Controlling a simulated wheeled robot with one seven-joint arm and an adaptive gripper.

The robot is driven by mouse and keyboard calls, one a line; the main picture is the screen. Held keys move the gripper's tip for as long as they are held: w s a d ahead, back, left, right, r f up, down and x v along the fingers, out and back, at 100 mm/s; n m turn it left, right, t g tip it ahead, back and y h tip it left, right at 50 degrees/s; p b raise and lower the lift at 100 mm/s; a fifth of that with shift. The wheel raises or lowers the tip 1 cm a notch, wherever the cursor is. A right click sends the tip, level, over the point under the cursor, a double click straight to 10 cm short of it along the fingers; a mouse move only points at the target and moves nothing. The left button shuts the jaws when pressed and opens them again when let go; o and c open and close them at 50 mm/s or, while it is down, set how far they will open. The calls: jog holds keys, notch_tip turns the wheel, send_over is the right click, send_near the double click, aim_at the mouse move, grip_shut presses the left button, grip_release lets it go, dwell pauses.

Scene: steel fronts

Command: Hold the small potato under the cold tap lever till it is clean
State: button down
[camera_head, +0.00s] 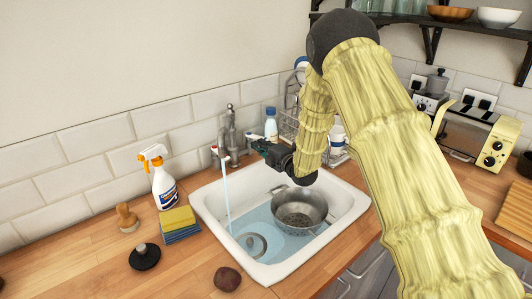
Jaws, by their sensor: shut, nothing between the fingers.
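A small dark, reddish-brown potato (228,279) lies on the wooden counter in front of the sink's near left corner. A metal tap (230,132) stands behind the sink, and a thin bluish stream of water (226,190) runs from it into the basin. A small red mark shows by the spout; I cannot tell the cold lever clearly. My gripper (260,146) is shut and empty, just right of the tap and above the sink's back edge. I cannot tell whether it touches the tap. The potato is well away from it, towards the front.
The white sink (353,205) holds a metal colander (300,207) on its right side.

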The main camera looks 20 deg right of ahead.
jog(key=shift+w+d+b, duration=0.15)
jog(key=shift+d+b, duration=0.35)
jog(key=shift+a, duration=0.1)
jog(key=a+b+v, duration=0.1)
jog(key=b+v, duration=0.3)
jog(key=v, duration=0.7)
jog(key=s+a+m+t+h, duration=0.1)
jog(key=s+a+m+h, duration=0.15)
jog(key=a+h, duration=0.3)
jog(key=shift+m+y, duration=0.25)
jog(key=shift+m, duration=0.2)
jog(key=w+p, duration=0.3)
jog(key=w, duration=0.9)
jog(key=shift+w+a, duration=0.1)
jog(key=shift+a, duration=0.05)
jog(key=shift+w+d+f+p, duration=0.15)
jog(key=shift+w+d+p, duration=0.2)
jog(key=shift+w, duration=0.15)
